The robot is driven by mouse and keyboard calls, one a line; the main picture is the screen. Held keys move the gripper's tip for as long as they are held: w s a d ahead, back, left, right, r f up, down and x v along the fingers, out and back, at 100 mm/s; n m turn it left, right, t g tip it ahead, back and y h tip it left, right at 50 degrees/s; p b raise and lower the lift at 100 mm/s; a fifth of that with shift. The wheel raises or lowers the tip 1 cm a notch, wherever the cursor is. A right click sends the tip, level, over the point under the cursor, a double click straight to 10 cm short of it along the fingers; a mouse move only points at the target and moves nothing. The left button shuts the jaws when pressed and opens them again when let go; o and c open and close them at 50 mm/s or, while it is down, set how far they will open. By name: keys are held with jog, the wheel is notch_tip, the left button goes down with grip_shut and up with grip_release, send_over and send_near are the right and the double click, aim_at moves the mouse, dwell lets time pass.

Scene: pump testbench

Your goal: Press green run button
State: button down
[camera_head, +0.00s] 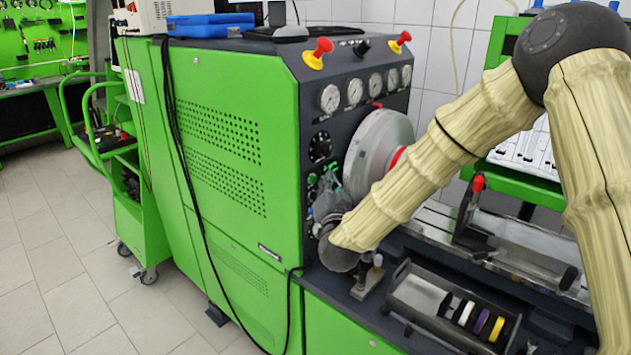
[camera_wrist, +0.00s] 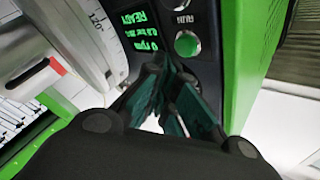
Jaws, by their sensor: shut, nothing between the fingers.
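The green run button (camera_wrist: 187,44) is a round green cap in a pale ring on the dark panel, with an upside-down "RUN" label beside it in the wrist view. My gripper (camera_wrist: 168,78) is shut and empty, its dark teal fingers close to the panel, just below the button in that picture. A gap in the picture separates the fingertips from the button, but their depth is hard to tell. In the head view my gripper (camera_head: 328,190) is at the panel's lower part, partly hidden by my wrist. I cannot pick out the run button there.
A lit display (camera_wrist: 138,32) reads READY beside the button. A large graduated dial (camera_head: 380,150) stands close to my gripper on the right. Gauges (camera_head: 354,91) and red-yellow knobs (camera_head: 318,53) are above. A tray (camera_head: 420,292) with coloured rings lies below my arm.

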jog(key=shift+w+a, duration=0.15)
jog(key=shift+w+a, duration=0.2)
jog(key=shift+a, duration=0.05)
